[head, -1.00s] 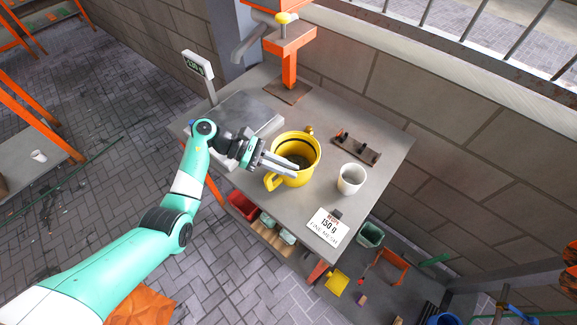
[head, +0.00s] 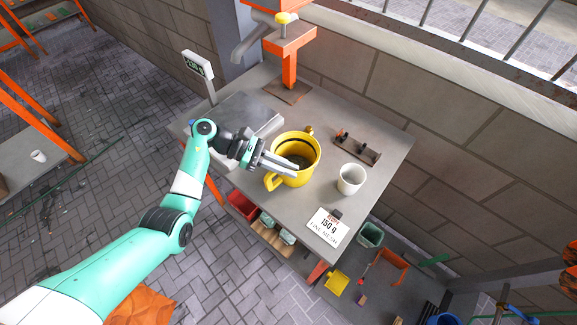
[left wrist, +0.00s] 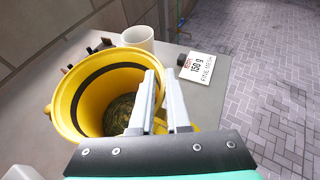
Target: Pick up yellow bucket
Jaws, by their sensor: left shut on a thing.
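The yellow bucket (head: 309,158) stands upright on the grey table, with dark, grainy contents at its bottom. It also shows in the left wrist view (left wrist: 74,92), with a dark band inside its wall. My left gripper (head: 292,169) reaches over the bucket's near left rim. In the left wrist view its two fingers (left wrist: 164,108) straddle the bucket's wall, one inside and one outside, and are shut on it. The handle (head: 271,182) sticks out at the front left of the bucket. My right gripper is not in view.
A white cup (head: 351,180) stands to the right of the bucket. A "150 g fine mesh" card (head: 327,227) stands at the table's front right edge. A scale (head: 252,118) is at the left, and a dark rack (head: 357,149) lies behind the cup.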

